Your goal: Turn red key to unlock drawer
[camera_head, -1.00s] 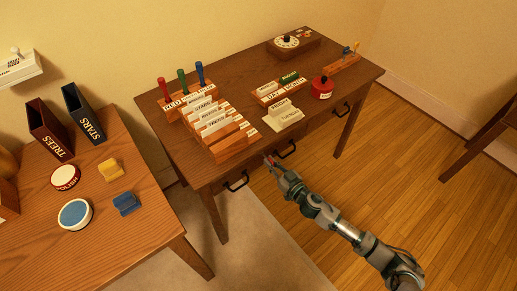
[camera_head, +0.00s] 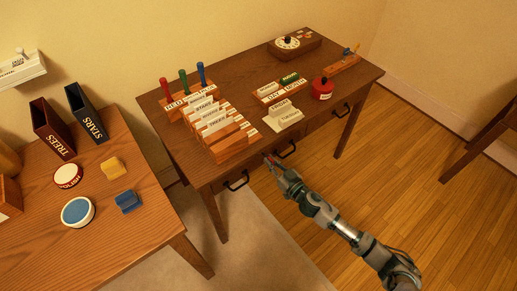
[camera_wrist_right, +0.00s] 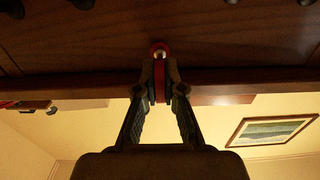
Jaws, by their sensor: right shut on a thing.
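My right gripper (camera_head: 269,162) is at the front of the dark wooden desk, between two drawer handles. In the right wrist view my right gripper (camera_wrist_right: 160,78) is shut on the red key (camera_wrist_right: 160,88), which stands between its fingertips. A round metal piece with a red rim shows just past the tips, against the drawer front (camera_wrist_right: 90,45). The drawer (camera_head: 262,172) looks closed in the head view. The fingers hide much of the key, so its exact angle in the lock is unclear. My left gripper is out of view.
Black handles (camera_head: 237,181) line the desk front. The desk top (camera_head: 240,85) carries a card rack (camera_head: 222,140), colored-handled tools, a red round pot (camera_head: 322,89) and a dial box (camera_head: 292,43). A side table (camera_head: 110,235) stands at left. Floor before the desk is clear.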

